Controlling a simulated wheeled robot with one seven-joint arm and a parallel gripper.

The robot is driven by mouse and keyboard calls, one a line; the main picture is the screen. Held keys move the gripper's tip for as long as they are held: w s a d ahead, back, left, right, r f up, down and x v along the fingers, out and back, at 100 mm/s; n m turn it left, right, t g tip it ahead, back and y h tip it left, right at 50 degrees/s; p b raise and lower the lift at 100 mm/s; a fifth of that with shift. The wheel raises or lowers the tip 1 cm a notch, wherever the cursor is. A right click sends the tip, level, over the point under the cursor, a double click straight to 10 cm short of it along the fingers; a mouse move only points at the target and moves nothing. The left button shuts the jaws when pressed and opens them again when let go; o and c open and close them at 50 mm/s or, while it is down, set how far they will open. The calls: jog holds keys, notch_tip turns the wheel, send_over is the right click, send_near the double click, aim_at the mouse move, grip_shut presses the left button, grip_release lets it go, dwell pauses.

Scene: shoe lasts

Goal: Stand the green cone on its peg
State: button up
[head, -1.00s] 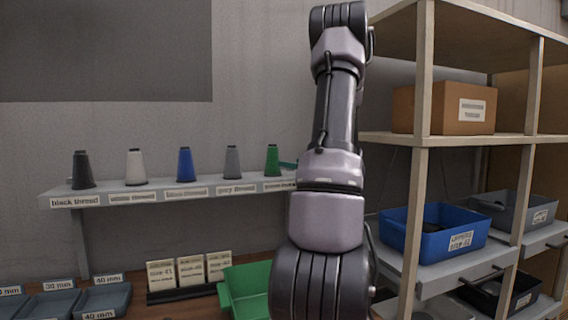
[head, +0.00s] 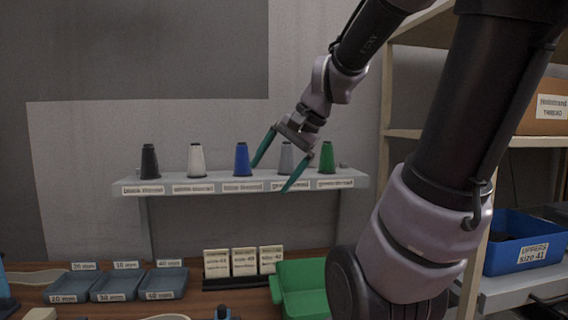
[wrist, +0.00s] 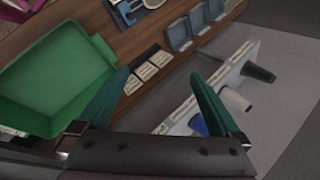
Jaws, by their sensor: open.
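The green cone (head: 327,158) stands upright on the wall shelf (head: 200,186), at the right end of the row of cones, above a label that seems to read green thread. A peg under it cannot be seen. My gripper (head: 278,168) is open and empty, its two green fingers in front of the shelf near the blue and grey cones, left of the green cone. In the wrist view the open fingers (wrist: 158,95) point toward the workbench, and the green cone does not show there.
Black (head: 149,162), white (head: 196,161), blue (head: 242,160) and grey (head: 285,158) cones share the shelf. A green bin (head: 300,287), label cards (head: 244,263) and grey trays (head: 116,284) sit on the bench below. A wooden rack (head: 386,110) with a blue bin (head: 520,240) stands at right.

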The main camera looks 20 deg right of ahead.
jog(key=s+n+h, duration=0.1)
jog(key=s+r+n+t, duration=0.1)
jog(key=n, duration=0.1)
jog(key=s+r+n+t+h, duration=0.1)
jog(key=s+n, duration=0.1)
jog(key=shift+d+h, duration=0.3)
jog(key=shift+d, duration=0.05)
